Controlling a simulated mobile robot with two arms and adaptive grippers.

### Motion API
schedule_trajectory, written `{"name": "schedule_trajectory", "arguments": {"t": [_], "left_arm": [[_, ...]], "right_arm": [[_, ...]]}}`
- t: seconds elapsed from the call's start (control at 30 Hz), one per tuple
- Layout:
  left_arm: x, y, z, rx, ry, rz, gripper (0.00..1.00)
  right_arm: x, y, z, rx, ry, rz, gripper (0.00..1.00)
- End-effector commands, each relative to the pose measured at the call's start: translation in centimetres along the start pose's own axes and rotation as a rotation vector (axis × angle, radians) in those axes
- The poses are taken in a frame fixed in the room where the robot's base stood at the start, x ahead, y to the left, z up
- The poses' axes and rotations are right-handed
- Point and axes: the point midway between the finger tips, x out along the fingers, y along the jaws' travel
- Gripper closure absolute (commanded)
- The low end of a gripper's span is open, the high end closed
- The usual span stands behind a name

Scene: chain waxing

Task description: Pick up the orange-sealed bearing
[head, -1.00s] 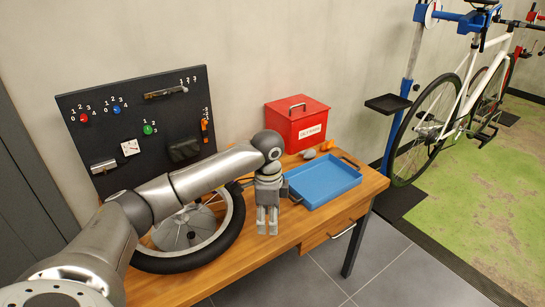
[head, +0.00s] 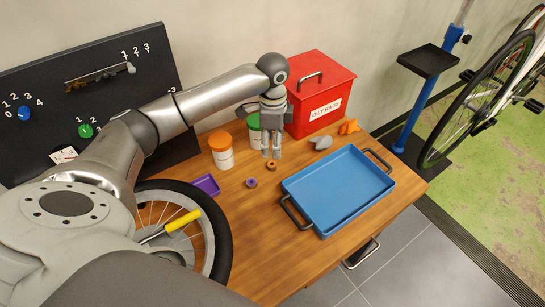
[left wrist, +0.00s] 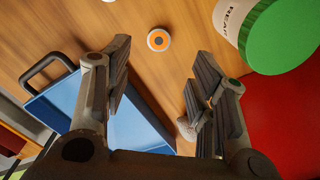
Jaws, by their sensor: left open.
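The orange-sealed bearing (head: 271,165) lies on the wooden table, between the jars and the blue tray. In the left wrist view the fingers (left wrist: 162,52) are spread apart, with the bearing showing in the gap near the fingertips and nothing held. My right gripper is not in view.
A purple-sealed bearing (head: 251,183) lies close by. An orange-lidded jar (head: 221,152), a green-lidded jar (head: 255,133) and a red box (head: 320,95) stand behind. The blue tray (head: 340,190) is right; a purple tray (head: 206,185) and wheel (head: 222,235) are left.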

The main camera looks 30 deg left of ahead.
Motion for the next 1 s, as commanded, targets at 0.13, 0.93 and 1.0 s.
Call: {"name": "schedule_trajectory", "arguments": {"t": [0.13, 0.93, 1.0], "left_arm": [[2.3, 0.0, 0.0, -0.002, 0.000, 0.001, 0.48], [8.4, 0.1, -0.3, 0.000, 0.000, -0.002, 0.48], [8.4, 0.1, -0.3, 0.000, 0.000, -0.002, 0.57]], "right_arm": [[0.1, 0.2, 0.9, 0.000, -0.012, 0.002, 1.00], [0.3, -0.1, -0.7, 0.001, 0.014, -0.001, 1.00], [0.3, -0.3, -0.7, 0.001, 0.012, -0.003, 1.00]]}}
